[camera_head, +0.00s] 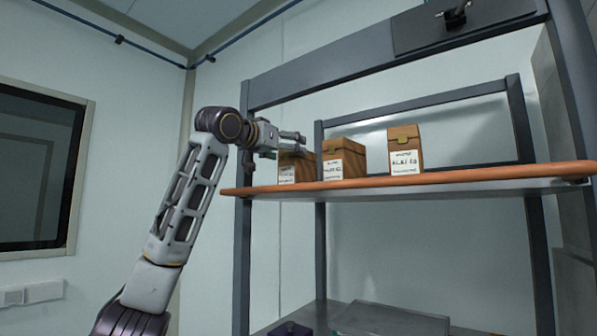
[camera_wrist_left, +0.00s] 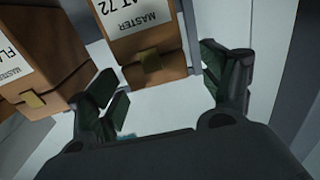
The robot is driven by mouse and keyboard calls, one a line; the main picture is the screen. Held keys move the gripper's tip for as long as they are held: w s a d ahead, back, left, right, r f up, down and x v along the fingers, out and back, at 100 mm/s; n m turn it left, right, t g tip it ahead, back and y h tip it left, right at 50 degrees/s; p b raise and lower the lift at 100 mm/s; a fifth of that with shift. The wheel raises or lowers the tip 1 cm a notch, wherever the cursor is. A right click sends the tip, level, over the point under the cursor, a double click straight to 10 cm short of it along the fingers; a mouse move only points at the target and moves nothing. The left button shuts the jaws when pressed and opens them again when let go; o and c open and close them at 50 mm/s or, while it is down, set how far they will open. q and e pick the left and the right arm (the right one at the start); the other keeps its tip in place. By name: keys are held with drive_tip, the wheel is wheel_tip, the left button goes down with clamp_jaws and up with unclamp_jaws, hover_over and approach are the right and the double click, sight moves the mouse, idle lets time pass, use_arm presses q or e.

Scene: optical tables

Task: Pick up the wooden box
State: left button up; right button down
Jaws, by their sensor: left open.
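Three brown wooden boxes with white labels stand in a row on a shelf: the left box (camera_head: 287,172), the middle box (camera_head: 344,160) and the right box (camera_head: 405,150). My left gripper (camera_head: 293,141) is at the top of the left box, which it partly hides. In the left wrist view a labelled box (camera_wrist_left: 150,62) lies ahead, between the two spread fingers of the gripper (camera_wrist_left: 160,72), with its label upside down and a brass clasp. The fingers show no grip on it. A second box (camera_wrist_left: 40,70) is close beside the left finger. My right gripper is out of view.
The boxes' shelf (camera_head: 470,177) has an orange-brown front edge and sits in a grey metal frame (camera_head: 242,240). A dark panel (camera_head: 465,25) is above. A flat grey object (camera_head: 390,320) lies on the lower shelf. The shelf right of the right box is clear.

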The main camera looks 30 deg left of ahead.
use_arm(q)
drive_tip(key=shift+w+d+r+p, duration=0.15)
drive_tip(key=shift+w+p, duration=0.55)
drive_tip(key=shift+w, duration=0.6)
drive_tip(key=shift+w+p, duration=0.45)
drive_tip(key=shift+w, duration=0.8)
drive_tip(key=shift+s, duration=0.1)
clamp_jaws()
